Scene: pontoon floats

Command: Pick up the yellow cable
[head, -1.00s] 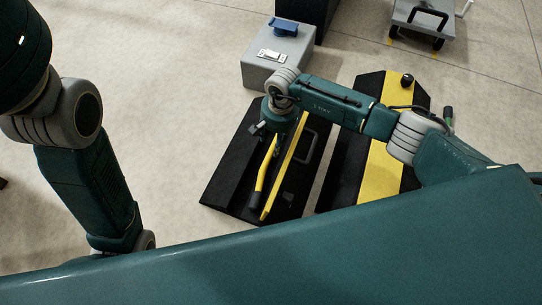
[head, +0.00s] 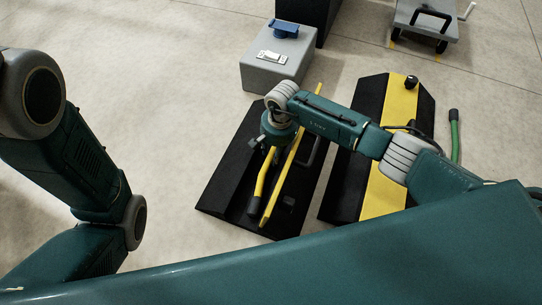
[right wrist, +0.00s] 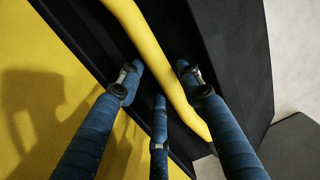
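The yellow cable (head: 262,174) lies along the left black ramp (head: 228,178), with a dark end piece (head: 254,205) toward me. In the right wrist view the cable (right wrist: 160,62) runs diagonally between the spread blue fingertips. My right gripper (right wrist: 160,88) is open, with fingers on both sides of the cable; I cannot tell whether they touch it. In the head view the gripper (head: 272,142) is above the cable's far part, hiding that stretch. My left arm shows at the left, but its gripper is out of view.
A narrow yellow panel (head: 292,150) stands close right of the cable, seen nearly edge-on. A second black ramp (head: 345,180) with a yellow band lies further right, beside a green cable (head: 454,135). A grey box (head: 262,76) stands behind. Open floor lies left.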

